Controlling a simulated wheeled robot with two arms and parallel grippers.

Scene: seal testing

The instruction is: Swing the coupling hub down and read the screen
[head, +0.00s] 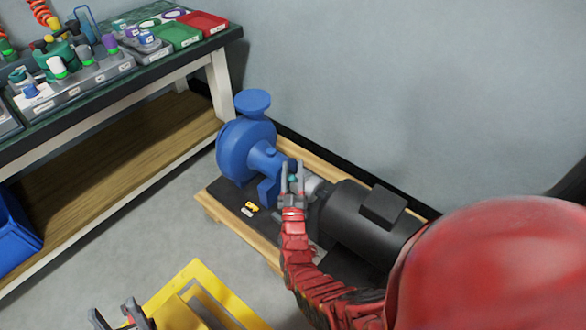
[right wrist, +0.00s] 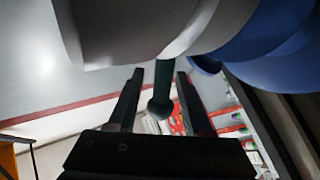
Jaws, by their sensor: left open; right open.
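The coupling hub (head: 315,187) is a pale grey part between the blue pump (head: 247,150) and the black motor (head: 365,218). It is partly hidden by my right gripper (head: 292,172). A dark green handle with a rounded end (right wrist: 161,90) extends from the pale hub (right wrist: 140,30) in the right wrist view. It lies between the two open fingers of my right gripper (right wrist: 160,95), with gaps at both sides. My left gripper (head: 115,314) is open and empty at the lower left of the head view. I cannot make out a screen.
The pump and motor stand on a low wooden-edged base (head: 222,208), with a small yellow item (head: 251,206) on it. A yellow frame (head: 205,285) stands in front. A workbench (head: 190,60) with trays and parts stands at upper left. A blue bin (head: 15,235) is below it.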

